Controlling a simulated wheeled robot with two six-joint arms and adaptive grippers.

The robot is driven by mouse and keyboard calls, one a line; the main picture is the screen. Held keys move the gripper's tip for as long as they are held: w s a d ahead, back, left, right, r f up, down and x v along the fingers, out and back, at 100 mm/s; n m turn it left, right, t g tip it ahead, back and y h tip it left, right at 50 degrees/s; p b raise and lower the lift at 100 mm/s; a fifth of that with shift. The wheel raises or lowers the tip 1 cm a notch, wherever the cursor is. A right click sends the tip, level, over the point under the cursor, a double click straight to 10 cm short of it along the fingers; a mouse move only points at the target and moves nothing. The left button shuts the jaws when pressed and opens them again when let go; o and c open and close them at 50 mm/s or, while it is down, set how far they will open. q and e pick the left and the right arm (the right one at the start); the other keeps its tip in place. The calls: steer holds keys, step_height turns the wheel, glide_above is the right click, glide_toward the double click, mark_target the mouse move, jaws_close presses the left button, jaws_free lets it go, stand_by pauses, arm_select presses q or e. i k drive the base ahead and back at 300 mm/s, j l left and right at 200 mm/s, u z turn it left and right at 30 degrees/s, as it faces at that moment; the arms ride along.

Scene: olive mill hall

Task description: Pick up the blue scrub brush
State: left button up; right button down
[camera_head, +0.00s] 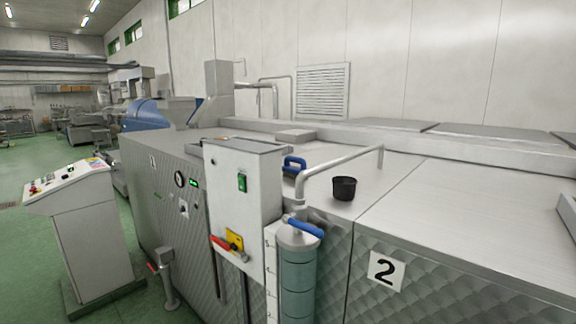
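A blue scrub brush (294,164) with a looped handle sits on the steel top of the machine, near the middle of the head view. It is just behind the white control box and left of a bent pipe. Its underside is hard to make out at this size. Neither of my grippers shows in this view.
A small black pot (344,189) stands on the machine top (400,200), right of the brush. A bent steel pipe (340,162) rises between them. A white control box (243,200) and a cylinder (298,275) with a blue lever (305,227) stand in front. A console (85,220) stands left on green floor.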

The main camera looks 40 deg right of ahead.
mark_target(290, 172)
steer(key=i+z, duration=0.25)
steer(key=z, duration=0.15)
steer(key=i+z, duration=0.25)
steer(key=z, duration=0.2)
steer(key=i+z, duration=0.25)
steer(key=z, duration=0.15)
steer(key=i+j+z, duration=0.2)
steer(key=z, duration=0.25)
